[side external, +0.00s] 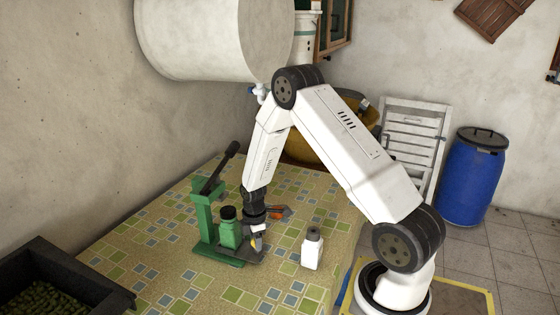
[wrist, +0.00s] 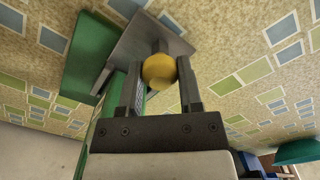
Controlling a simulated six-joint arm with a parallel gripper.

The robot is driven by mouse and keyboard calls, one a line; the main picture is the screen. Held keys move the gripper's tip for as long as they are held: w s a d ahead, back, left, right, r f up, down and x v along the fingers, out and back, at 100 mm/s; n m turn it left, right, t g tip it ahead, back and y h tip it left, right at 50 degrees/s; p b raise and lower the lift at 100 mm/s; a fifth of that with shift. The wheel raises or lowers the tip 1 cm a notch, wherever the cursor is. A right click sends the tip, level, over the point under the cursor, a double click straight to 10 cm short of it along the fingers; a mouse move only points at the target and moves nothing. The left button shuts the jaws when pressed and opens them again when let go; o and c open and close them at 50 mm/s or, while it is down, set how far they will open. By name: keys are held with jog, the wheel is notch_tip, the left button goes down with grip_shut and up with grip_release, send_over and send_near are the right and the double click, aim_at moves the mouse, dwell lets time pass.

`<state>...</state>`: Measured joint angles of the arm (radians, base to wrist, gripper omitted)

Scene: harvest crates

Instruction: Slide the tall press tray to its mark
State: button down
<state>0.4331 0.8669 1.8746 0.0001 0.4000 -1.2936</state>
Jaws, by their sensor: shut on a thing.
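The tall green press (side external: 204,217) with a dark lever stands on the tiled table. Its grey metal tray (wrist: 140,42) shows in the wrist view, beside the green base (wrist: 88,50), with a round yellow knob (wrist: 158,71) at its near edge. My gripper (wrist: 160,85) is shut on the yellow knob, one finger on each side. In the side view my gripper (side external: 257,240) reaches down at the right of the press and hides part of the tray. I cannot make out the mark in either view.
A white bottle (side external: 312,250) stands to the right, and red-handled pruners (side external: 281,212) lie behind. A dark crate (side external: 60,275) is at the lower left. The front of the table is clear.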

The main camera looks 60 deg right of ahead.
jog(key=shift+s+d, duration=0.1)
jog(key=shift+s, duration=1.15)
jog(key=shift+s+d, duration=0.1)
jog(key=shift+s, duration=1.3)
jog(key=shift+c, duration=1)
grip_release()
jog(key=shift+r, duration=0.25)
notch_tip(320, 180, up, 7)
jog(key=shift+r, duration=0.2)
